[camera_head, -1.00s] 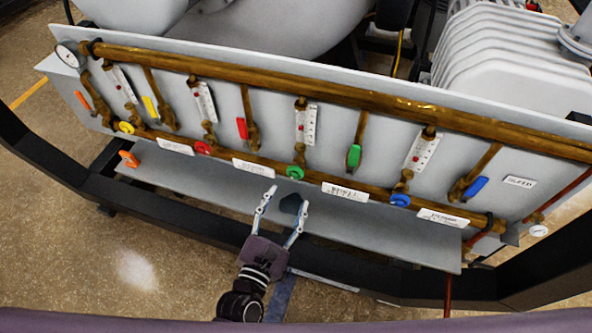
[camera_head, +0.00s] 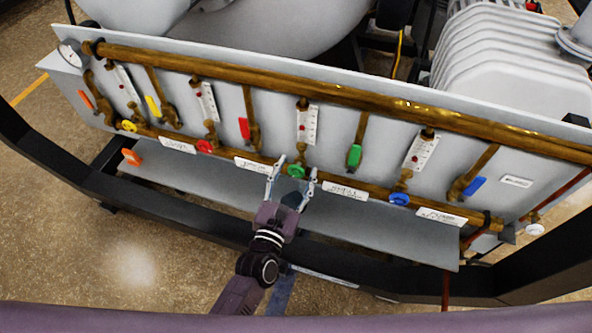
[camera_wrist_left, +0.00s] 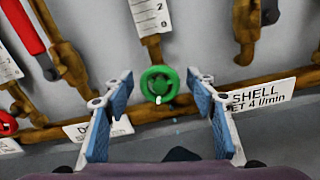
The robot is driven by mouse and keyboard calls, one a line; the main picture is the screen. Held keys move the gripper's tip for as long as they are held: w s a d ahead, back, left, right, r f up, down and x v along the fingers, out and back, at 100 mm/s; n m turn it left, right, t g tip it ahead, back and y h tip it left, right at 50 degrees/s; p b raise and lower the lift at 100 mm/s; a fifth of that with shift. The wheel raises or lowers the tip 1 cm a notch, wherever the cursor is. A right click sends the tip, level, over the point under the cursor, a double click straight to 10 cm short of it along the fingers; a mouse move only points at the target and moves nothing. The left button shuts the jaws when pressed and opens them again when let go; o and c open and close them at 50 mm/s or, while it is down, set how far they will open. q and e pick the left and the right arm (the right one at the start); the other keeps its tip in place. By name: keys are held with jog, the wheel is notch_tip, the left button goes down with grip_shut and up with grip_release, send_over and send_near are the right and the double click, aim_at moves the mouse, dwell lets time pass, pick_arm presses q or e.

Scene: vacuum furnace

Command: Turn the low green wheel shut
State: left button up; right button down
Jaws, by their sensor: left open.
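The low green wheel (camera_head: 296,171) sits on the lower brass pipe, below a flow meter. In the left wrist view the green wheel (camera_wrist_left: 159,84) is a ring with spokes and a small white mark at its lower edge. My left gripper (camera_head: 297,166) is open, its two fingers on either side of the wheel in the head view. In the left wrist view my left gripper (camera_wrist_left: 160,86) has blue finger pads apart, with the wheel between and a little beyond the tips. I see no contact. My right gripper is not in view.
A red wheel (camera_head: 204,146) and a blue wheel (camera_head: 400,199) flank it on the same lower pipe (camera_head: 330,182). A green lever (camera_head: 354,156) hangs above right. White label plates (camera_head: 345,191) stand close beside the wheel. A grey shelf (camera_head: 385,230) runs below.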

pick_arm(q)
jog(key=c, duration=1.2)
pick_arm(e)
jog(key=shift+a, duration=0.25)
